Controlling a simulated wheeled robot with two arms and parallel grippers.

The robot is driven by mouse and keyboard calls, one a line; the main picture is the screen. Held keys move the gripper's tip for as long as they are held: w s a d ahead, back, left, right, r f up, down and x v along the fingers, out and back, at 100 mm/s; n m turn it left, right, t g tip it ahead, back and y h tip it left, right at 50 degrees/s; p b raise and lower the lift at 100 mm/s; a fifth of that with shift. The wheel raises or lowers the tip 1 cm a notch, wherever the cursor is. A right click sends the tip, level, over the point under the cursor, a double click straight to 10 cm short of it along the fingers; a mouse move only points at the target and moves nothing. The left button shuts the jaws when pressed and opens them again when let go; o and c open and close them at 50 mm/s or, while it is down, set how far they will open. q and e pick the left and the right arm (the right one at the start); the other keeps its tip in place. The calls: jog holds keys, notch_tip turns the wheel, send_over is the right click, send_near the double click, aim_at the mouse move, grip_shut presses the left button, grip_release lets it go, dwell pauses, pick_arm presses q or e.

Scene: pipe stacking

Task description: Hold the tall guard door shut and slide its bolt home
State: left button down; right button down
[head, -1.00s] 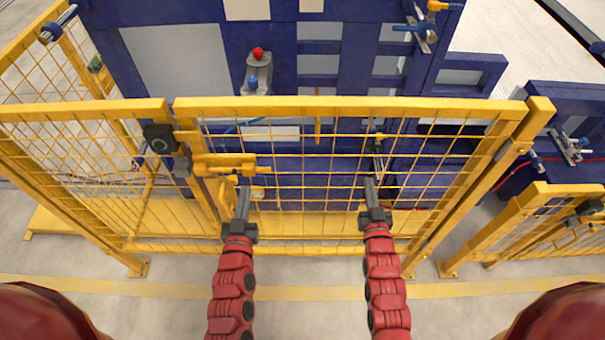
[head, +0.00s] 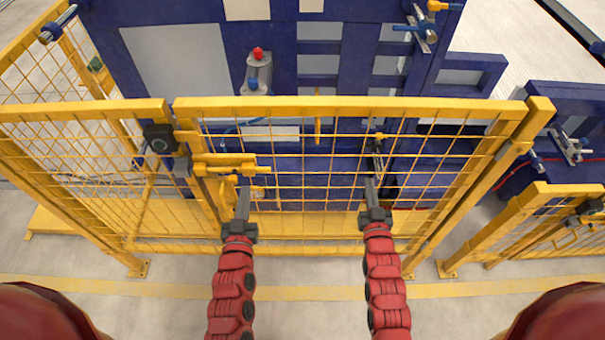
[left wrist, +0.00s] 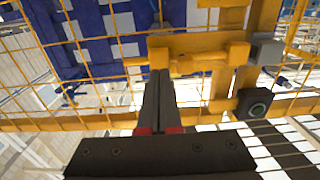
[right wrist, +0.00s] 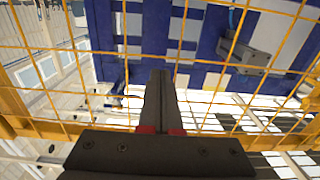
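The tall yellow mesh guard door (head: 350,103) stands upright in the middle of the head view, its top rail nearly in line with the fence panel to its left. The yellow bolt (head: 222,160) is on the door's left side and also shows in the left wrist view (left wrist: 198,58). I cannot tell how far the bolt reaches into the grey block (left wrist: 267,50). My left gripper (head: 243,190) is shut and empty, its tips just below the bolt; contact is unclear. My right gripper (head: 371,182) is shut and empty, its tips at the door mesh; contact is unclear.
A black box with a round button (head: 160,138) sits on the post left of the door. A blue machine (head: 345,50) stands behind the door. A lower yellow fence (head: 550,190) is at the right. The floor in front is clear.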

jog(key=shift+w, duration=0.1)
jog(key=shift+w, duration=1.2)
pick_arm(q)
jog(key=shift+s+r, duration=0.1)
jog(key=shift+s, duration=0.1)
pick_arm(e)
jog(key=shift+w+r, duration=0.15)
jog(key=shift+r, duration=0.2)
